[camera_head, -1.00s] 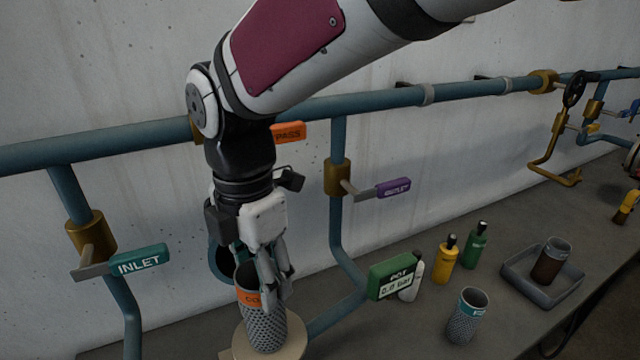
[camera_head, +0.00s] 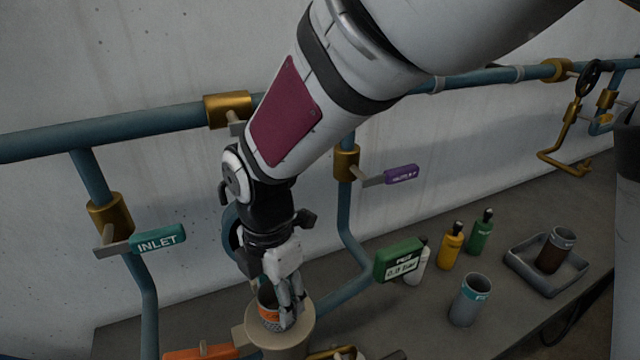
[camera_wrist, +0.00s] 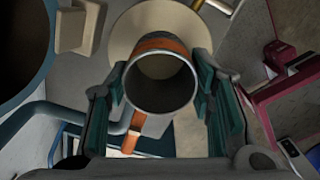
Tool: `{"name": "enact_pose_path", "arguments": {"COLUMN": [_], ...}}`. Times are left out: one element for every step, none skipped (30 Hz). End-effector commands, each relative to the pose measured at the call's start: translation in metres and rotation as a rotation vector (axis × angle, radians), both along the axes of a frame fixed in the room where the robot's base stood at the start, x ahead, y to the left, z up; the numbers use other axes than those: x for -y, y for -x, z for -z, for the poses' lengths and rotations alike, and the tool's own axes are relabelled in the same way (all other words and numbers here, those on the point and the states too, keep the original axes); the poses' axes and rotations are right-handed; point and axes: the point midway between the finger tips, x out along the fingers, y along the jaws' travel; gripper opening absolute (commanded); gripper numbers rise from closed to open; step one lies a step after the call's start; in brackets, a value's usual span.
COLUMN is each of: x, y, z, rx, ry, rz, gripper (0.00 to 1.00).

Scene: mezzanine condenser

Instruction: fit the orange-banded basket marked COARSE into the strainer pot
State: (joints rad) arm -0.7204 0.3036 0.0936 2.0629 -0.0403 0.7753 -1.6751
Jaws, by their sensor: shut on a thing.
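The orange-banded basket (camera_head: 267,311) is a grey mesh cylinder with an open top. My gripper (camera_head: 284,312) is shut on its upper wall, and fingers sit on both sides of it in the wrist view (camera_wrist: 160,92). The beige strainer pot (camera_head: 306,326) stands below. The COARSE lettering is not readable.
A teal-labelled grey basket (camera_head: 468,303) stands on the bench at right. A tray (camera_head: 519,262) holds a brown-stained basket (camera_head: 551,258). INLET (camera_head: 158,240) and orange (camera_head: 200,352) handles are left.

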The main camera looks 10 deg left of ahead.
Motion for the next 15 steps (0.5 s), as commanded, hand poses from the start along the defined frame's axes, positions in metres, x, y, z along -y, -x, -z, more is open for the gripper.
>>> {"name": "enact_pose_path", "arguments": {"x": [0.000, 0.000, 0.000, 0.000, 0.000, 0.000, 0.000, 0.000, 0.000, 0.000, 0.000, 0.000, 0.000, 0.000, 0.000], "y": [0.000, -0.001, -0.001, -0.001, -0.001, -0.001, -0.001, -0.001, -0.001, -0.001, -0.001, 0.000, 0.000, 0.000, 0.000], "z": [0.001, 0.002, 0.003, 0.004, 0.005, 0.006, 0.007, 0.008, 0.009, 0.010, 0.010, 0.011, 0.012, 0.012, 0.012], "rx": [0.000, 0.000, 0.000, 0.000, 0.000, 0.000, 0.000, 0.000, 0.000, 0.000, 0.000, 0.000, 0.000, 0.001, 0.001], "ry": [0.000, 0.000, 0.000, 0.000, 0.000, 0.000, 0.000, 0.000, 0.000, 0.000, 0.000, 0.000, 0.000, -0.001, -0.001], "rz": [0.000, 0.000, 0.001, 0.001, 0.001, 0.001, 0.001, 0.001, 0.001, 0.001, 0.000, 0.000, 0.000, 0.000, 0.000], "gripper": [0.02, 0.02, 0.02, 0.02, 0.02, 0.02, 0.02, 0.02, 0.02, 0.02, 0.02, 0.02, 0.02, 0.02, 0.02]}}
